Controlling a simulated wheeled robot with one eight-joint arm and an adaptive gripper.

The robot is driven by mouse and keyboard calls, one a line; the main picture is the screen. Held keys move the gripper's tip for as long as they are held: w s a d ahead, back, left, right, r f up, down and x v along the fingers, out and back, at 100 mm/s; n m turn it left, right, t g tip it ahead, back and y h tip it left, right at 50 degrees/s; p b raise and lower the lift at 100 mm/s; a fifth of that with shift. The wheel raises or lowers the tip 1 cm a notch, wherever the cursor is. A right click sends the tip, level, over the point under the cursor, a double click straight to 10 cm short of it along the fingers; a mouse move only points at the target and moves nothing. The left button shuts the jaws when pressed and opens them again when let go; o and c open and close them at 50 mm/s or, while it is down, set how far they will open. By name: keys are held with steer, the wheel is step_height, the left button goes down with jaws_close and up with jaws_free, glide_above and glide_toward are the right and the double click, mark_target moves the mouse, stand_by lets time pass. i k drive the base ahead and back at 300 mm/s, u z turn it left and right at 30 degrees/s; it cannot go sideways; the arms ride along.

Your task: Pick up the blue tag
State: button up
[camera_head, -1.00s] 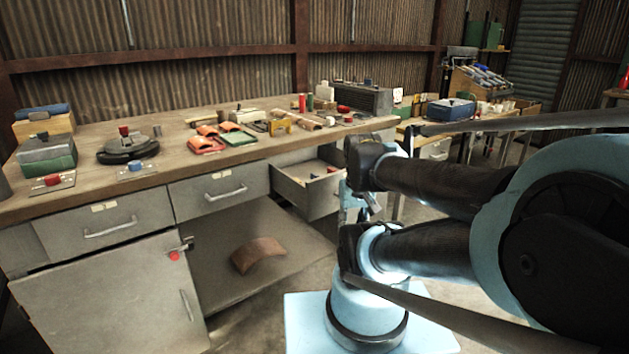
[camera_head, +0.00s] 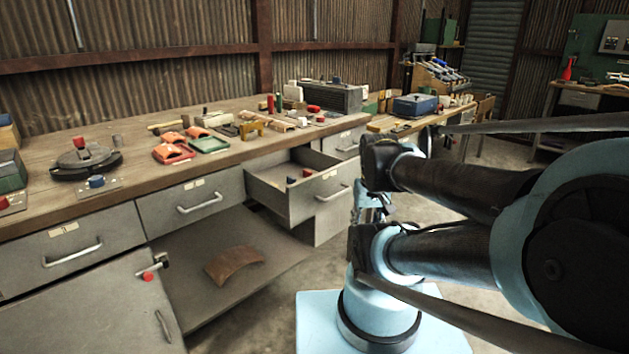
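I cannot make out for sure which thing is the blue tag. Small red and blue pieces (camera_head: 291,180) lie in the open drawer (camera_head: 284,205) under the bench, too small to name. A blue knob (camera_head: 97,182) sits on a small metal plate at the bench's front left edge. My light blue and black arm fills the right side. The part that seems to be my gripper (camera_head: 370,205) shows small between the arm links, right of the open drawer and apart from it. Its fingers are not clear.
The wooden bench (camera_head: 130,190) carries orange and green trays, a hammer, a grey box (camera_head: 335,97) and several small things. A brown curved piece (camera_head: 234,264) lies on the low shelf. The open drawer juts out. A further table with a blue case (camera_head: 415,105) stands behind.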

mark_target(290, 180)
steer(key=z, duration=0.45)
steer(key=k, duration=1.5)
steer(key=u, duration=0.65)
steer(key=i, duration=1)
steer(key=z, duration=0.05)
